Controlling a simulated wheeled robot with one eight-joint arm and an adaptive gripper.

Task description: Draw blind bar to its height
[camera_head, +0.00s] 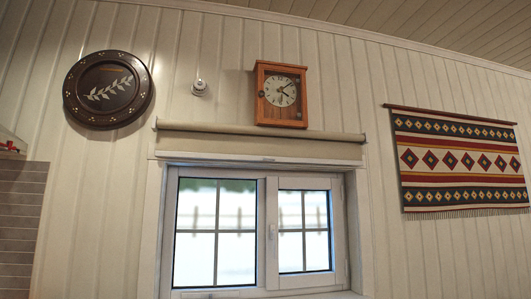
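A roller blind (230,144) in beige cloth hangs above the window, rolled mostly up. Its roller tube (300,134) runs across the wall between two end brackets. The blind's bottom bar (300,161) lies along the lower edge of the short cloth, at the top of the window frame. A small light tab shows near the middle of that bar. The window (255,232) below is uncovered. My gripper is not in view.
A wooden wall clock (281,95) stands just above the roller tube. A dark round plate (107,90) and a small white fixture (199,87) are on the wall at left. A patterned wall hanging (459,161) is at right. The space before the window looks clear.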

